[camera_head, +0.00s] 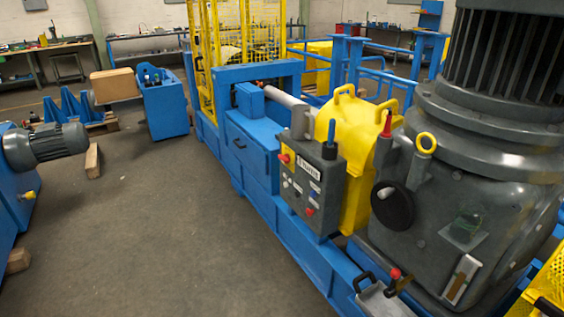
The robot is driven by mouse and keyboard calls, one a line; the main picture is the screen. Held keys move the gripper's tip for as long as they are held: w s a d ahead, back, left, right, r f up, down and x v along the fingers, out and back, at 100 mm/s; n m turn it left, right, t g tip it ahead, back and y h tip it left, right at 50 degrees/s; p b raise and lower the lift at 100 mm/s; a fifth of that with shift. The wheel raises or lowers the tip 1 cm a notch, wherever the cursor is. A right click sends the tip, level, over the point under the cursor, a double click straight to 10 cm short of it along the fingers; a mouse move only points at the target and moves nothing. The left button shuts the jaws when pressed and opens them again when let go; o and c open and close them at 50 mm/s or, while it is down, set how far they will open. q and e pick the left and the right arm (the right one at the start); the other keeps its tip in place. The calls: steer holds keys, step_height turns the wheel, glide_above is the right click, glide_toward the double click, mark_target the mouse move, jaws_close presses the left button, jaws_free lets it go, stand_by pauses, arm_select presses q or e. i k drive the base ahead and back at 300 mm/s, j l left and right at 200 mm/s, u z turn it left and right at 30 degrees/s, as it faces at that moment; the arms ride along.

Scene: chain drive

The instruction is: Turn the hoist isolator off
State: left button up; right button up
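A grey control box (318,182) stands at the middle right, on the near side of a yellow guard. A small red-and-yellow control (285,158) sits at its upper left, beside a white label (308,168) too small to read surely. Several small buttons are below, with a red one (309,211) near the bottom. A black knob (329,150) is at the box's top right. I cannot tell for certain which control is the hoist isolator or which way it is set. Neither of my grippers is in view.
A large dark grey motor housing (470,180) with a black handwheel (393,206) fills the right side. The yellow guard (357,130) and blue machine frame (262,185) adjoin the box. A grey motor (45,145) is at left. The concrete floor (150,240) between is open.

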mark_target(284, 159)
steer(key=i+j+z, duration=0.15)
steer(key=z, duration=0.25)
steer(key=i+j+z, duration=0.1)
steer(key=z, duration=0.3)
steer(key=i+j+z, duration=0.15)
steer(key=j, duration=0.35)
steer(key=i+j+z, duration=0.15)
steer(key=j, duration=0.4)
steer(key=i+j+z, duration=0.15)
steer(key=j, duration=0.4)
steer(key=i+j+z, duration=0.15)
steer(key=j, duration=0.4)
steer(key=k, duration=0.05)
